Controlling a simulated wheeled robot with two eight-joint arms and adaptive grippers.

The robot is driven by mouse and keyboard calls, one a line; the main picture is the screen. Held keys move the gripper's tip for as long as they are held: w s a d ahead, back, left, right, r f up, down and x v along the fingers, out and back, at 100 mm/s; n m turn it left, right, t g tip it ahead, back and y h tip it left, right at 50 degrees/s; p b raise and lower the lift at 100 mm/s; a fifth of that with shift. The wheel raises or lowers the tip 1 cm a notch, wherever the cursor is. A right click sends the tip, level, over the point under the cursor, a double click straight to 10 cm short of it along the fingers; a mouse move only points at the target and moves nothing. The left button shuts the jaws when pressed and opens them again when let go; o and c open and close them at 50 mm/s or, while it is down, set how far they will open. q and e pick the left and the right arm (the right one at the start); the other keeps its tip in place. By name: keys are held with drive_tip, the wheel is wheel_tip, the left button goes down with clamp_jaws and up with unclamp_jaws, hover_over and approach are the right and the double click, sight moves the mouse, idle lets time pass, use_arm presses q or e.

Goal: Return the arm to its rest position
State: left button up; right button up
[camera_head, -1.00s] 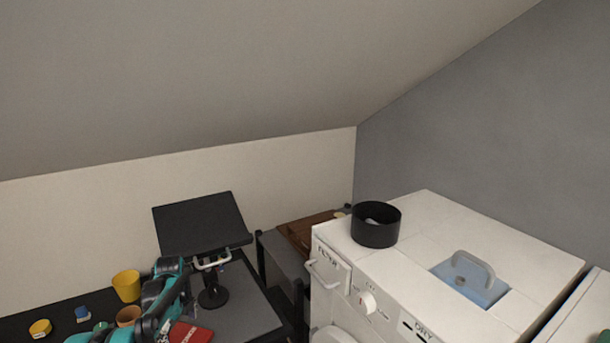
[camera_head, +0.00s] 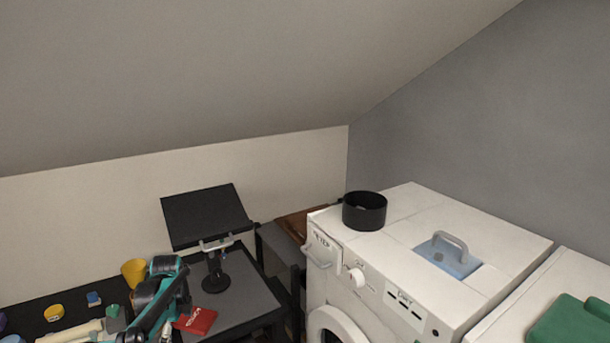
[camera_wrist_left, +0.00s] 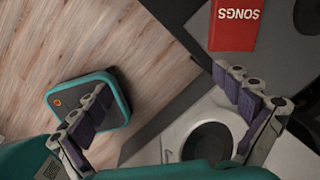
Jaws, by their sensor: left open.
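My left arm (camera_head: 160,295), teal and black, rises from the bottom left in the head view, in front of the black desk. Its gripper cannot be made out clearly there. In the wrist view my left gripper (camera_wrist_left: 162,83) has its two fingers spread wide apart, with nothing between them. Below it are the wood floor (camera_wrist_left: 95,45) and the white front of a machine with a round door (camera_wrist_left: 207,142). A red book (camera_wrist_left: 236,24) marked SONGS lies near the right finger, at the top. My right arm and gripper do not show.
A black tilted stand (camera_head: 208,217) stands behind my arm on a grey-topped surface. A yellow cup (camera_head: 134,271) is left of the arm. At right is a white washing machine (camera_head: 400,260) with a black round bowl (camera_head: 364,212) on top. A green item (camera_head: 565,322) lies farther right.

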use_arm(q)
drive_tip(key=s+d+r+n+t, duration=0.3)
drive_tip(key=s+d+r+n, duration=0.6)
drive_tip(key=s+d+r, duration=0.3)
drive_tip(key=s+d+f+n+t, duration=0.1)
drive_tip(key=s+d+f+n, duration=0.1)
drive_tip(key=s, duration=0.5)
drive_tip(key=s+d+f+n+t+h, duration=0.1)
drive_tip(key=s+d+f+n+t, duration=0.1)
drive_tip(key=s+d+n, duration=0.2)
drive_tip(key=s+n, duration=0.3)
drive_tip(key=s, duration=0.1)
drive_tip(key=shift+n, duration=0.3)
